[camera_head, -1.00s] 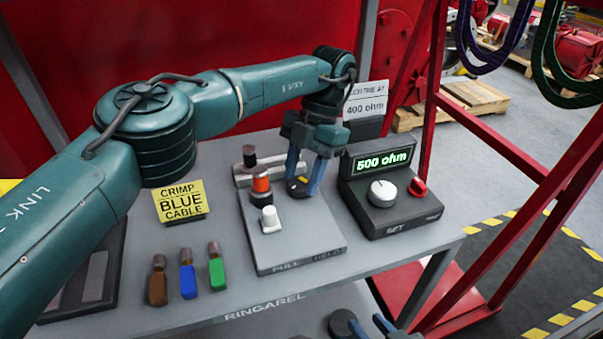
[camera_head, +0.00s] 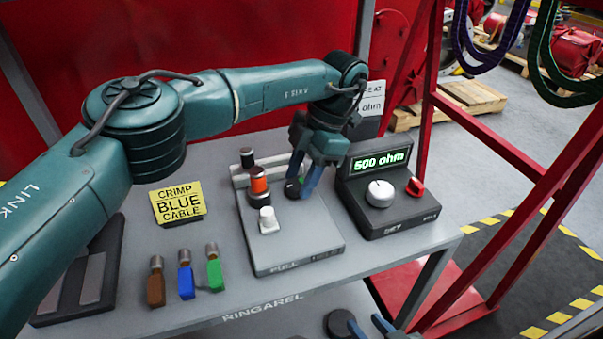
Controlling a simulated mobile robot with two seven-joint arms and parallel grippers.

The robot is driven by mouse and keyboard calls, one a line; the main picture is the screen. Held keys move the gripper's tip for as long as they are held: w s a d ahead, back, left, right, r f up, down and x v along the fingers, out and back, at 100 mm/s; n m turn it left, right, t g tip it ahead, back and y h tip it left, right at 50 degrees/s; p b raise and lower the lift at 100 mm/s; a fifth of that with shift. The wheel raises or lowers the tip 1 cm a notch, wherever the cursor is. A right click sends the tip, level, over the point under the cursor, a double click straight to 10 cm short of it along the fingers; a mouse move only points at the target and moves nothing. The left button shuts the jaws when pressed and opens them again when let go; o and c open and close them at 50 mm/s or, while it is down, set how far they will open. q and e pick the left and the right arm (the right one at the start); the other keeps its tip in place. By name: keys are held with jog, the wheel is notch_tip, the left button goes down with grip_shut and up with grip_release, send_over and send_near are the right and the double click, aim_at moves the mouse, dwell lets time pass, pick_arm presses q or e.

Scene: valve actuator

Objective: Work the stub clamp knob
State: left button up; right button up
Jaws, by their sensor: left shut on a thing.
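A grey panel (camera_head: 317,243) marked PULL lies on the bench with several fittings on it. A small dark knob (camera_head: 292,189) with a greenish mark stands near its back right; I take it as the stub clamp knob. My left gripper (camera_head: 299,189) reaches down from above, its blue fingers shut around this knob and hiding much of it. An orange-and-black knob (camera_head: 260,189) and a white knob (camera_head: 268,220) stand left of it. My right gripper (camera_head: 362,324) is partly in view at the bottom edge, fingers apart.
A dark meter box (camera_head: 392,212) reading 500 ohm, with a white dial and red knob, stands close right of the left gripper. A yellow CRIMP BLUE CABLE sign (camera_head: 178,203) and brown, blue and green connectors stand left.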

pick_arm(q)
jog(key=o, duration=1)
jog(key=shift+p+v, duration=0.35)
jog(key=shift+v, duration=3.45)
